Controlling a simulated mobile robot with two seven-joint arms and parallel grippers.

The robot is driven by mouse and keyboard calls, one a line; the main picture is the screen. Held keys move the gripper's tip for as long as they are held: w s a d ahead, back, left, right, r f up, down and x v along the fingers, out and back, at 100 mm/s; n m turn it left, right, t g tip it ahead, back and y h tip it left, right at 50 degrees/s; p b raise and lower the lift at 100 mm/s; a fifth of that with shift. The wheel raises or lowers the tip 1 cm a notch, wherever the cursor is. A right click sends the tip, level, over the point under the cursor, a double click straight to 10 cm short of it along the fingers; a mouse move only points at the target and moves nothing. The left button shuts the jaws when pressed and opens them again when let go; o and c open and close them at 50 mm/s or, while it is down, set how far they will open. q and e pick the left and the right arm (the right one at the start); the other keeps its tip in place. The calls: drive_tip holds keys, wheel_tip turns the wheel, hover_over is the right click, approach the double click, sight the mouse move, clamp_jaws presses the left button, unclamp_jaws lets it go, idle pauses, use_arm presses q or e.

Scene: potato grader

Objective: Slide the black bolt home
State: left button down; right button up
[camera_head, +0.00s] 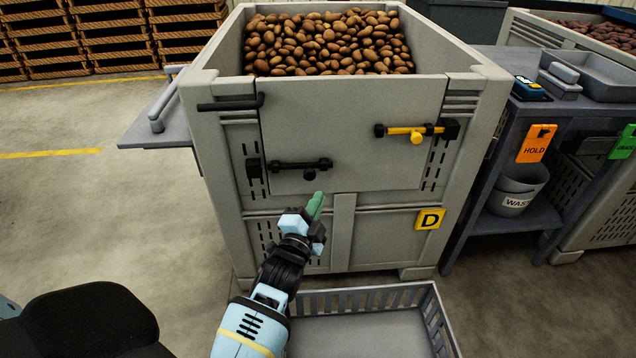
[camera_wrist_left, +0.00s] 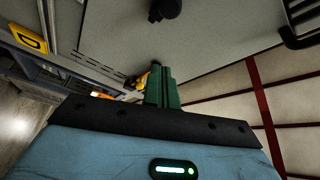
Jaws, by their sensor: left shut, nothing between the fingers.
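The black bolt (camera_head: 297,166) lies level on the lower left of the grey hatch (camera_head: 350,140) in the crate's front. Its round knob (camera_head: 310,174) hangs below the rod near the right end. The rod's left end is close to a black block (camera_head: 253,168) on the crate frame; I cannot tell whether it enters. My left gripper (camera_head: 317,205), with green fingers, is shut and empty just below the knob, apart from it. In the left wrist view, a black knob (camera_wrist_left: 165,10) shows ahead of the green fingers (camera_wrist_left: 163,88). My right gripper is out of view.
A yellow bolt (camera_head: 405,130) sits on the hatch's right and a black bar (camera_head: 228,104) at its upper left. Potatoes (camera_head: 330,42) fill the crate. A slatted grey tray (camera_head: 365,325) lies below. A side table (camera_head: 490,130) stands right.

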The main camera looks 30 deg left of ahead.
use_arm(q)
drive_tip(key=shift+w, duration=0.1)
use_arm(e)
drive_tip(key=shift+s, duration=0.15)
